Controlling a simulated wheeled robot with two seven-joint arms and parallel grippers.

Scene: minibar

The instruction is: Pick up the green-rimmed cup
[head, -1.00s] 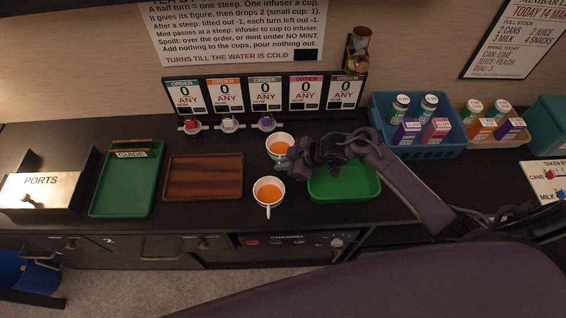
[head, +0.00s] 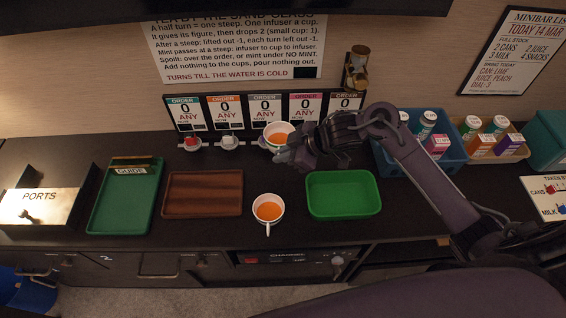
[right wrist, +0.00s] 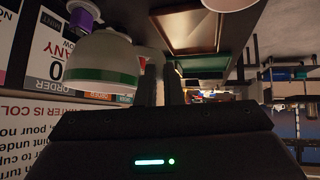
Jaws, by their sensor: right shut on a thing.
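The green-rimmed cup (head: 270,142) is white outside and holds orange liquid. It also shows in the right wrist view with its green band near the rim (right wrist: 95,60). My right gripper (head: 284,154) is shut on this cup at its side, and its fingers also show beside the cup in the right wrist view (right wrist: 160,85). The cup looks raised above the counter, in front of the order cards, and covers the purple-topped infuser in the head view. My left gripper is not in view.
A second white cup (head: 279,219) with orange liquid stands on the counter between the brown tray (head: 203,194) and the empty green tray (head: 343,196). A blue crate (head: 405,162) of cans and cartons is at the right. Order cards (head: 265,108) stand behind.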

